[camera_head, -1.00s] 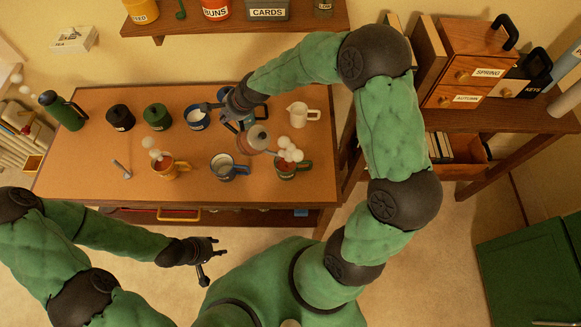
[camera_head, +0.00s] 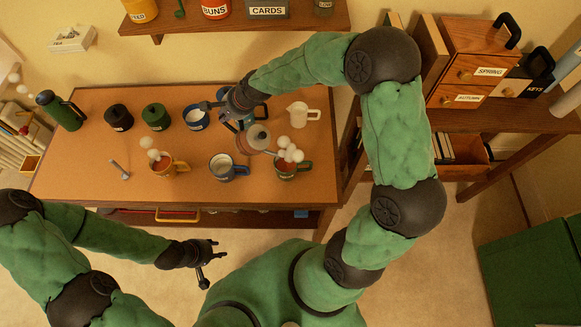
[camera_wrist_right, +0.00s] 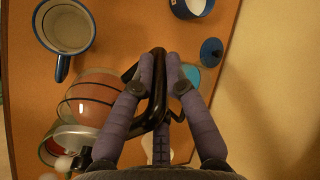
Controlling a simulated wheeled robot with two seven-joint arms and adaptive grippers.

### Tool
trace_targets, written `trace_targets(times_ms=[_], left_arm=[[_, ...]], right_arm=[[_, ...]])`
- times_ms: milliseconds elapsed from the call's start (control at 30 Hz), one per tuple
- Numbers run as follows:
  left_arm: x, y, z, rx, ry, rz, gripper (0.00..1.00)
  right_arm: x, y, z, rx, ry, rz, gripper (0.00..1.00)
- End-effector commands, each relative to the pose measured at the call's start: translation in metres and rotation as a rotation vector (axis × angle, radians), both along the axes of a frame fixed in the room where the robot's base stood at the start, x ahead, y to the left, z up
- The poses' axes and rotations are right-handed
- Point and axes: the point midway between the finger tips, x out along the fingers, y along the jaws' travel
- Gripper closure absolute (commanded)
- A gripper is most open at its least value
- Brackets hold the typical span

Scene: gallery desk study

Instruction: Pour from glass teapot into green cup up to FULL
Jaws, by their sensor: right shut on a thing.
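The glass teapot (camera_head: 255,138) holds red-brown tea and has a metallic lid. Its body also shows in the right wrist view (camera_wrist_right: 95,95). My right gripper (camera_wrist_right: 160,75) is shut on its black handle (camera_wrist_right: 150,110). The teapot is held beside the green cup (camera_head: 287,172), spout side toward it. The cup holds reddish liquid, partly hidden by white steam puffs (camera_head: 291,153). Its fill level and any pouring stream cannot be made out. My left gripper (camera_head: 206,262) is open and empty in front of the desk.
A blue mug (camera_head: 224,171) and a yellow mug (camera_head: 165,168) stand left of the green cup. A cream pitcher (camera_head: 300,114) stands behind it. Black (camera_head: 119,117) and green (camera_head: 156,116) containers line the desk's back. The desk's front left is mostly clear.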

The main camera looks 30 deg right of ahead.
Motion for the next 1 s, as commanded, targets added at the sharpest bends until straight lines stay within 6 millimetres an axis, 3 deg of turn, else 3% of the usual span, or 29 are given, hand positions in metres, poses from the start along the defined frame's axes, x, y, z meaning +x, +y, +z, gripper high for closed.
trace_targets(times_ms=[700,1000], left_arm=[[0.0,0.0,0.028,0.0,0.0,0.0,0.6],[0.0,0.0,0.029,0.0,0.0,0.0,0.6]], right_arm=[[0.004,0.001,-0.002,-0.015,0.02,-0.001,1.0],[0.004,0.001,-0.004,-0.017,0.022,-0.001,1.0]])
